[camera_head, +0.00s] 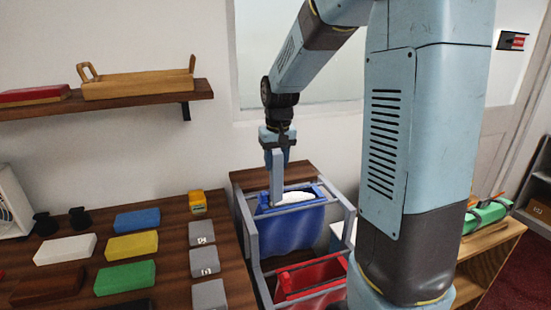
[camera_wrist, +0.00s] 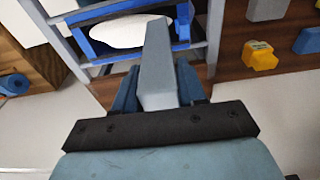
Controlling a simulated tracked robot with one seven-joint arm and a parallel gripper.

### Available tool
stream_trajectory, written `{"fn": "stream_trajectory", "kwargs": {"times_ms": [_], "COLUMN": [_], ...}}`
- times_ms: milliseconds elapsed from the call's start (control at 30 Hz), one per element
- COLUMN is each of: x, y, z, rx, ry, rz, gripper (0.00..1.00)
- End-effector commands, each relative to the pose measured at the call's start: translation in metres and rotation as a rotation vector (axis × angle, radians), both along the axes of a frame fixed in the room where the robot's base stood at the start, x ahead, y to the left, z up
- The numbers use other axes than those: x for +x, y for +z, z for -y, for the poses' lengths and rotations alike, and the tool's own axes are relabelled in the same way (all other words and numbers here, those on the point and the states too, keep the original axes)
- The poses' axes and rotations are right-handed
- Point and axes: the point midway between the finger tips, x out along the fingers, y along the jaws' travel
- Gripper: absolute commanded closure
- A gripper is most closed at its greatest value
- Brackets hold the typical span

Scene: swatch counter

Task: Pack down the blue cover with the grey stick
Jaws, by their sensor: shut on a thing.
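My gripper (camera_head: 277,150) is shut on the grey stick (camera_head: 276,180), which hangs upright below it. The stick's lower end is at the left part of the blue cover (camera_head: 291,230); whether it touches cannot be told. The blue cover hangs in a grey rack, with blue bars at its top and a white oval showing in its mouth. In the wrist view the gripper (camera_wrist: 157,92) holds the stick (camera_wrist: 158,60), which points toward the cover's blue rim (camera_wrist: 96,47) and partly hides the white oval (camera_wrist: 120,32).
A red cover (camera_head: 310,278) hangs in the nearer part of the grey rack (camera_head: 250,228). On the left counter lie blue (camera_head: 137,219), yellow (camera_head: 132,245) and green (camera_head: 125,277) blocks, grey swatches (camera_head: 204,261) and a yellow item (camera_head: 197,201). A wall shelf (camera_head: 150,98) holds a wooden tray.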

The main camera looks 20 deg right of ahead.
Motion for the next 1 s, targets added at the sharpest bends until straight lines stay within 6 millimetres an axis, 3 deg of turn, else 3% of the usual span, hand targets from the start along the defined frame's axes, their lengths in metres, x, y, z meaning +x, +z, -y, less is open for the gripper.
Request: {"fn": "stream_trajectory", "kwargs": {"times_ms": [1000], "x": [0.000], "y": [-0.037], "z": [0.001], "rx": [0.000], "ry": [-0.001], "rz": [0.001], "gripper": [0.84]}}
